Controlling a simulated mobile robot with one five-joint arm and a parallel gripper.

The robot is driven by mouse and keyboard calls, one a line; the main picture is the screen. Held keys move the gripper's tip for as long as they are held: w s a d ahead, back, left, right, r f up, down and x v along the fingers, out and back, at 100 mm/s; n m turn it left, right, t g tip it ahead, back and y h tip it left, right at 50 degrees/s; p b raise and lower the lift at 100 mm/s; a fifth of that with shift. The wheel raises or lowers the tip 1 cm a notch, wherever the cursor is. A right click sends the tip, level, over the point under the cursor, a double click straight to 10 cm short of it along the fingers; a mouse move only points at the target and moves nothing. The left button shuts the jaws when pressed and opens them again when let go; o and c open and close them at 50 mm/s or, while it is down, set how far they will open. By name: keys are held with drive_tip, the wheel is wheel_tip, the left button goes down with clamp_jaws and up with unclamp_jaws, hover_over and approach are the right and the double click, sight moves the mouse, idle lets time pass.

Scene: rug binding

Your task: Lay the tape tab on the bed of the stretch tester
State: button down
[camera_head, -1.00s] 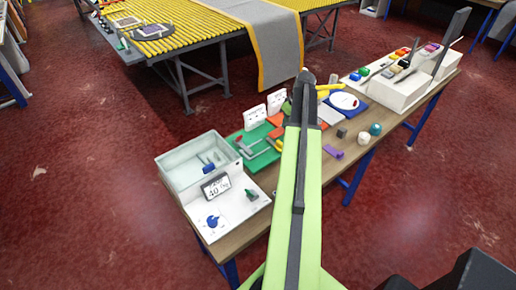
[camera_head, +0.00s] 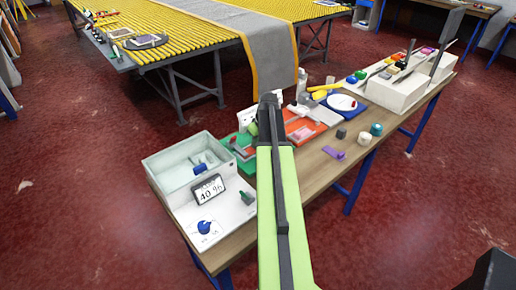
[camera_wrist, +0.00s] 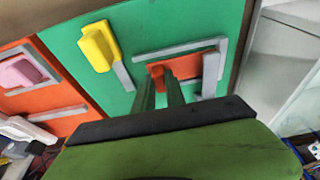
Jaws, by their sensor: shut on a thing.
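My gripper (camera_head: 268,101) is over the long table, at the green board (camera_head: 240,148). In the wrist view, my gripper (camera_wrist: 160,84) is shut on a small orange-red piece (camera_wrist: 157,74), likely the tape tab, mostly hidden by the fingers. It is over or against an orange patch (camera_wrist: 188,66) edged by grey strips (camera_wrist: 222,60) on the green board; I cannot tell whether it touches. A yellow block (camera_wrist: 98,45) sits beside a grey corner strip on the same board. Which thing is the stretch tester is unclear; a white unit (camera_head: 232,214) with a "40 %" display (camera_head: 209,189) stands at left.
An orange board (camera_wrist: 60,105) with a pink block (camera_wrist: 22,72) adjoins the green one. A blue board with a white disc (camera_head: 341,102), small loose blocks and white boxes (camera_head: 396,92) stand further right. A yellow roller table (camera_head: 165,50) with grey rug is behind.

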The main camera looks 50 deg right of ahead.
drive_tip(key=shift+f, duration=0.25)
drive_tip(key=c, duration=1.4)
unclamp_jaws()
drive_tip(key=shift+r, duration=0.1)
drive_tip(key=p+v, duration=1.2)
drive_tip(key=shift+r, duration=0.1)
